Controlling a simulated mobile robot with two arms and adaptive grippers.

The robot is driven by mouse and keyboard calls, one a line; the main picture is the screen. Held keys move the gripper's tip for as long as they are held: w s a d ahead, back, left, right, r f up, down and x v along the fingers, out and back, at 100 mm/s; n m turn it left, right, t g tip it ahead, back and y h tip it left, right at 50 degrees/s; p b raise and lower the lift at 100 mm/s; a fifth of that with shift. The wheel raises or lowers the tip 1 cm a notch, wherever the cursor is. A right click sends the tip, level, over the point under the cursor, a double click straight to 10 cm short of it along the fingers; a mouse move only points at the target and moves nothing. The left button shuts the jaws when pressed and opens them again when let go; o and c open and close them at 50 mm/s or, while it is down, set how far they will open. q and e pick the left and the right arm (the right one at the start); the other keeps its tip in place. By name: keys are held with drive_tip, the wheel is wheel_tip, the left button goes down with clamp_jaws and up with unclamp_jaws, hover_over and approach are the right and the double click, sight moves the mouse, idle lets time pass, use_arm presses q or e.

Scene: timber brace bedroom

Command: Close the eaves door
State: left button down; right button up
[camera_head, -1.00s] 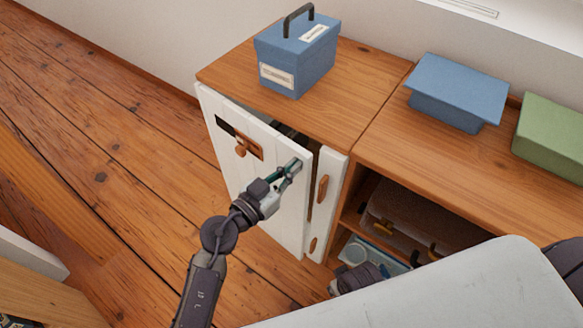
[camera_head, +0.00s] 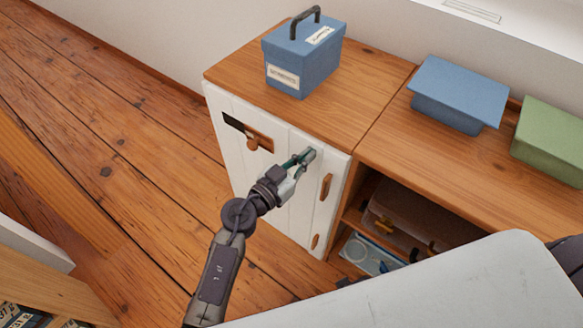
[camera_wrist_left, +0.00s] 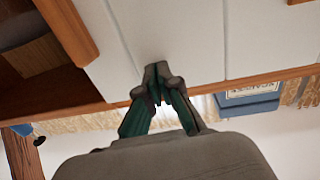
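The white plank eaves door (camera_head: 280,209) is on the front of the low wooden cabinet. It now sits about flush with the cabinet front, and no dark gap shows along its right edge in the head view. My right gripper is not seen.
A blue box with a dark handle (camera_head: 302,60) stands on the cabinet top (camera_head: 375,85). A blue box (camera_head: 455,92) and a green box (camera_head: 550,140) are to the right. An open shelf holds a brown case (camera_head: 410,222). The floor at left is clear.

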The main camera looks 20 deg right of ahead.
use_arm(q)
drive_tip(key=v, duration=1.2)
